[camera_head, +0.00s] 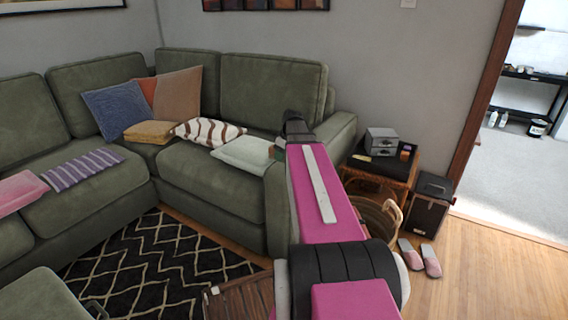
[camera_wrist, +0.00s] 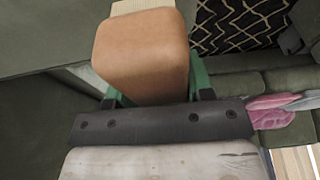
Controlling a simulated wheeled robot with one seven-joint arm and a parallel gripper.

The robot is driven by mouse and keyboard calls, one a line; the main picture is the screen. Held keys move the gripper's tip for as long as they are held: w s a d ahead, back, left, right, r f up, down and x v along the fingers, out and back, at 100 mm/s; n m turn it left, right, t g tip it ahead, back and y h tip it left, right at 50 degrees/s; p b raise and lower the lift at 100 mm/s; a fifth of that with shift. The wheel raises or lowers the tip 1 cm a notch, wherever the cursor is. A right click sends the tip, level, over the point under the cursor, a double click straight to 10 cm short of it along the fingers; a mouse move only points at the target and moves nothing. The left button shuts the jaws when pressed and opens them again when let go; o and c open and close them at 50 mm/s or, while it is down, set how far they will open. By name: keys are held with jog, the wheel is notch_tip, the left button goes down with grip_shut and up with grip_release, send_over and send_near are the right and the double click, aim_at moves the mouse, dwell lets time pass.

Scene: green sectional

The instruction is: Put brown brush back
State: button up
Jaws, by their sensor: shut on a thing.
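The brown brush (camera_wrist: 142,52) sits between the green fingers of my gripper (camera_wrist: 155,88) in the wrist view. Its smooth, rounded brown end faces the camera, and a pale beige part shows behind it. My gripper is shut on it. In the head view my pink arm reaches toward the sofa's right end, and its dark wrist hides most of the gripper. A small brownish and green patch shows left of the wrist, too small to tell apart.
A green sectional sofa (camera_head: 215,190) with cushions fills the left. A wicker side table (camera_head: 385,174) bearing a grey drawer box (camera_head: 381,141) stands right of its armrest. A basket (camera_head: 376,216), a black box (camera_head: 428,207) and pink slippers (camera_head: 431,260) are nearby. Wood floor is clear at lower right.

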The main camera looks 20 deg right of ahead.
aim_at(284, 168)
jog(key=shift+w+d+f, duration=0.2)
jog(key=shift+d+f, duration=0.15)
jog(key=shift+d, duration=0.05)
jog(key=shift+f, duration=1.95)
jog(key=shift+f, duration=0.1)
jog(key=o, duration=1)
jog(key=shift+c, duration=0.2)
jog(key=v, duration=1.2)
